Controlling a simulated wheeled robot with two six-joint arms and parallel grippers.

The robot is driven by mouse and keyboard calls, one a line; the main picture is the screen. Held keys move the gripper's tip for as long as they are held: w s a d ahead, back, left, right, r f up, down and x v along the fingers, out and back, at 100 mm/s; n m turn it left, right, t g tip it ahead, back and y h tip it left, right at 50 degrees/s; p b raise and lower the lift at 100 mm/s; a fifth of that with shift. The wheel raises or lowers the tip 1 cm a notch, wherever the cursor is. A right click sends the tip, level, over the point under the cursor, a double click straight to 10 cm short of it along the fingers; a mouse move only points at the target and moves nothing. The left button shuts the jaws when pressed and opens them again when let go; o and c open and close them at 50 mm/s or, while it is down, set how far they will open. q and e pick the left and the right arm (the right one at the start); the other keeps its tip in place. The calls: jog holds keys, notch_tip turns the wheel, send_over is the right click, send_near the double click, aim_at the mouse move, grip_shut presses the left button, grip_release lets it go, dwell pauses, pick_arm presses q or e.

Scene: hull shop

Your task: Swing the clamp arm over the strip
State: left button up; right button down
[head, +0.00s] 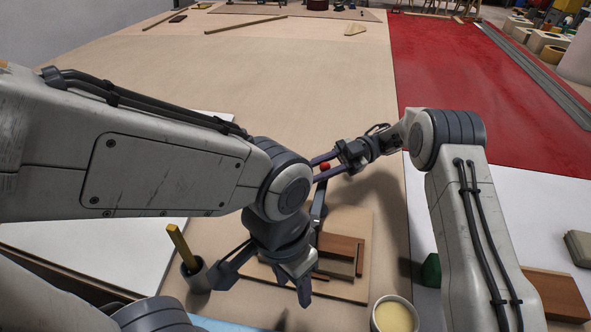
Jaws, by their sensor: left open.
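The clamp arm (318,205) is a dark bar with a red knob (324,167) at its far end. It points away from me, and its near end is hidden behind my left wrist. My left gripper (264,286) points down, open, over the left part of a wooden board (360,222). Reddish-brown wooden pieces (342,243) and a duller strip-like piece (334,267) lie on the board, partly hidden by the left gripper.
A grey cup (197,279) with a yellow stick (182,247) stands left of my left gripper. A cream-filled bowl (394,316) stands at the front. A green object (431,270) is beside my right arm. Brown (556,296) and grey-green (579,246) blocks lie right.

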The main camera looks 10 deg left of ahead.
dwell(0.4)
jog(key=c, duration=0.6)
grip_release()
jog(key=shift+c, duration=0.2)
jog(key=s+d+r+p, duration=0.5)
jog(key=d+r+p, duration=0.5)
jog(key=r+p, duration=0.1)
jog(key=shift+s+d+p, duration=0.15)
jog(key=shift+s+p, duration=0.1)
jog(key=shift+p, duration=0.3)
